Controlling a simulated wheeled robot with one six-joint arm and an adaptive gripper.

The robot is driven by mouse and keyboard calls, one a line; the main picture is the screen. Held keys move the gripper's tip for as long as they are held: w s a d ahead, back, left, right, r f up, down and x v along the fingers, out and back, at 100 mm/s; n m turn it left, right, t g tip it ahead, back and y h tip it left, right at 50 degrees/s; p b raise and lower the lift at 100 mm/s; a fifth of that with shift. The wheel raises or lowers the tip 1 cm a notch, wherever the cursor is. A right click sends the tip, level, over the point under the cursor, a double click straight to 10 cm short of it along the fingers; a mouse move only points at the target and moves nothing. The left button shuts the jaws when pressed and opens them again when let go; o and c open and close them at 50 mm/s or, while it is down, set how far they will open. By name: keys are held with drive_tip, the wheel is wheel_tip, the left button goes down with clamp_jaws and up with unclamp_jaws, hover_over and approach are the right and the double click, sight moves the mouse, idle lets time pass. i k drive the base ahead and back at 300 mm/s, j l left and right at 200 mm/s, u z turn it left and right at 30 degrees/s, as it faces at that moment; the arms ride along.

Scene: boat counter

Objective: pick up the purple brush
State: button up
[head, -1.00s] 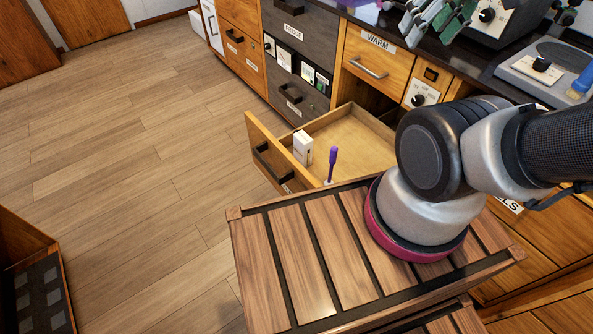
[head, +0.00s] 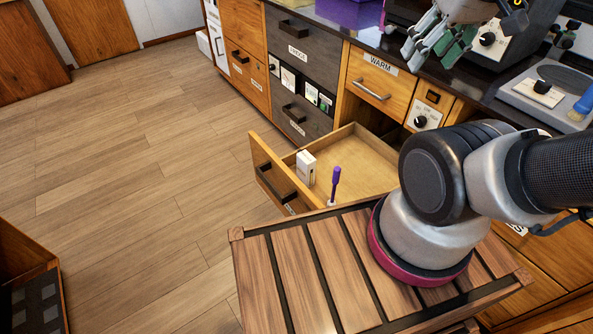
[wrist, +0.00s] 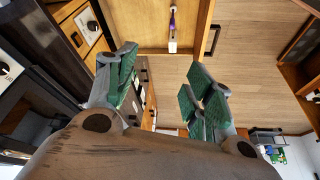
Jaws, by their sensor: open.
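The purple brush (head: 335,182) stands in the open wooden drawer (head: 365,160), its purple handle up and a white part at its lower end. The wooden top in front hides its lowest part. In the wrist view the brush (wrist: 172,22) shows at the top, inside the drawer, beyond the fingers. My gripper (head: 440,38) is at the top right of the head view, above the dark counter, away from the brush. In the wrist view its green-padded fingers (wrist: 160,90) are spread wide with nothing between them.
A white box (head: 306,167) stands in the drawer beside the brush, towards the drawer front. A slatted wooden top (head: 300,262) is in front of the drawer. A blue-handled item (head: 583,104) lies on the right of the counter. Open floor (head: 130,180) lies to the left.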

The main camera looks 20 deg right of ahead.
sight(336, 170)
drive_tip(key=u, duration=2.85)
drive_tip(key=z, duration=3.1)
drive_tip(key=k+j+z, duration=0.2)
drive_tip(key=j, duration=0.2)
drive_tip(key=j+z, duration=0.25)
drive_tip(key=j, duration=0.2)
drive_tip(key=k+j+z, duration=0.2)
drive_tip(key=j, duration=0.2)
drive_tip(key=k+j+z, duration=0.25)
drive_tip(key=i+j, duration=0.1)
